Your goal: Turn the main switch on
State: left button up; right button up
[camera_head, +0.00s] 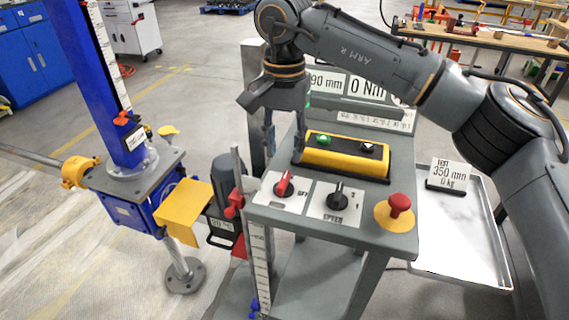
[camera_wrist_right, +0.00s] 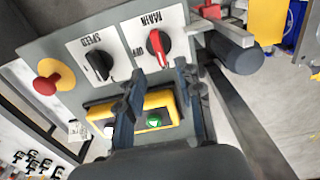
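The main switch (camera_head: 283,186) is a red rotary knob on a white plate at the left of the grey console top. In the right wrist view the red knob (camera_wrist_right: 157,46) sits beside the lettering MAIN and OFF. My right gripper (camera_head: 270,148) hangs over the console's left rear edge, behind the switch. In the right wrist view its two fingers (camera_wrist_right: 158,72) are apart and empty, their tips pointing toward the knob without visibly gripping it. The exact gap to the knob is hard to tell. My left gripper is in neither view.
A black speed knob (camera_head: 338,198) and a red mushroom button (camera_head: 399,205) share the console. Behind them is a yellow box (camera_head: 345,158) with a green button. A blue screw jack (camera_head: 130,205) stands left. A tray (camera_head: 465,245) is at right.

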notch_tip(320, 180, up, 5)
jog(key=shift+r, duration=0.1)
dwell(0.3)
